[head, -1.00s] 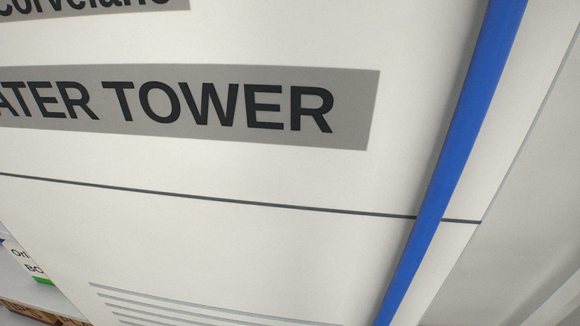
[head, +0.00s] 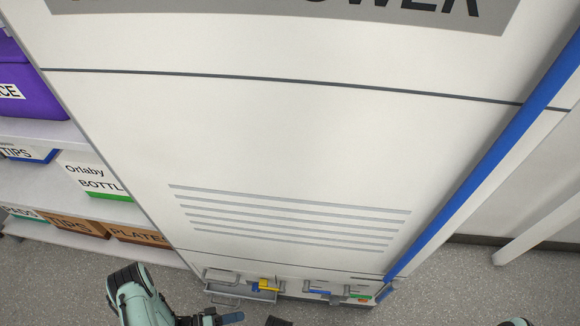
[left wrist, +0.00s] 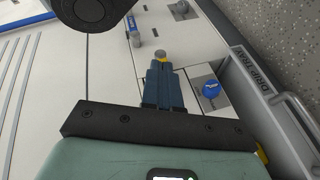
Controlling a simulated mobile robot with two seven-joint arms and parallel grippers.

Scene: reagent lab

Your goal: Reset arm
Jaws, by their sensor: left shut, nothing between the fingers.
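My left arm comes in at the bottom left of the head view. My left gripper (head: 232,318) has blue-grey fingers and is just below the front of the large white cabinet (head: 280,140). In the left wrist view the fingers of my left gripper (left wrist: 163,66) are together and hold nothing. Their tips overlap a small yellow and grey fitting (left wrist: 162,57) in the picture; I cannot tell whether they touch it. A round blue knob (left wrist: 211,89) is right of the fingers. My right gripper is not in view.
In the head view, a yellow lever (head: 267,285) and a green fitting (head: 361,296) are low on the cabinet. A grey drip tray (left wrist: 246,70) is right of the fingers. Shelves with labelled boxes (head: 95,181) stand left. Speckled floor (head: 470,290) is open at right.

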